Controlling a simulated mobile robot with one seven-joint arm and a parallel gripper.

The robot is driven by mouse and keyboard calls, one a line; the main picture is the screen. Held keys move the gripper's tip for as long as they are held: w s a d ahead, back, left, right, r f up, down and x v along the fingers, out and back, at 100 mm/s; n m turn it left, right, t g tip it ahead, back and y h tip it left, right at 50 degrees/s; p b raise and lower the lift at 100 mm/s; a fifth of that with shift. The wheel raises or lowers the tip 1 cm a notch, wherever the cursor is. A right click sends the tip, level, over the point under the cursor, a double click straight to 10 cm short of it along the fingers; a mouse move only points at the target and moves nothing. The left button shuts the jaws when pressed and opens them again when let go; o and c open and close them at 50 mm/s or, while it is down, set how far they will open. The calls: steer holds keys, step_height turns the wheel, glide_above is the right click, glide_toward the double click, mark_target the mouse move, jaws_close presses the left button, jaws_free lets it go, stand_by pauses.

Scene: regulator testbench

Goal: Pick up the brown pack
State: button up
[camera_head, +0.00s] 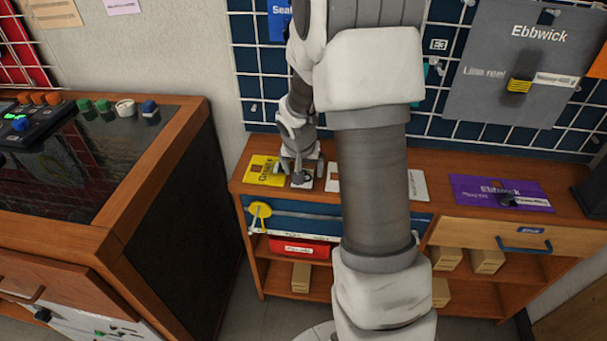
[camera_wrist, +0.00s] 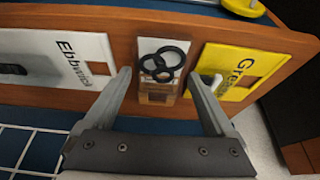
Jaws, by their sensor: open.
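A small brown pack (camera_wrist: 156,98) with a pale band lies on the wooden counter in the wrist view, between the lines of my fingers and near the counter's edge. Black rings (camera_wrist: 163,60) lie right against it on a white card and partly overlap it from this angle. My gripper (camera_wrist: 160,78) is open, with one finger to each side of the pack and nothing held. In the head view my gripper (camera_head: 300,172) is over the counter beside the yellow card; the pack cannot be made out there.
A yellow card (camera_wrist: 228,72) and a white Ebbwick card (camera_wrist: 55,62) flank the spot. A purple card (camera_head: 500,192) lies farther right on the counter. Several brown boxes (camera_head: 487,261) and a red bin (camera_head: 299,248) sit on shelves below. A grid panel (camera_head: 440,110) rises behind.

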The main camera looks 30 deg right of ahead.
steer(key=shift+f, duration=0.1)
steer(key=c, duration=1.2)
steer(key=shift+c, duration=0.2)
steer(key=shift+r, duration=0.25)
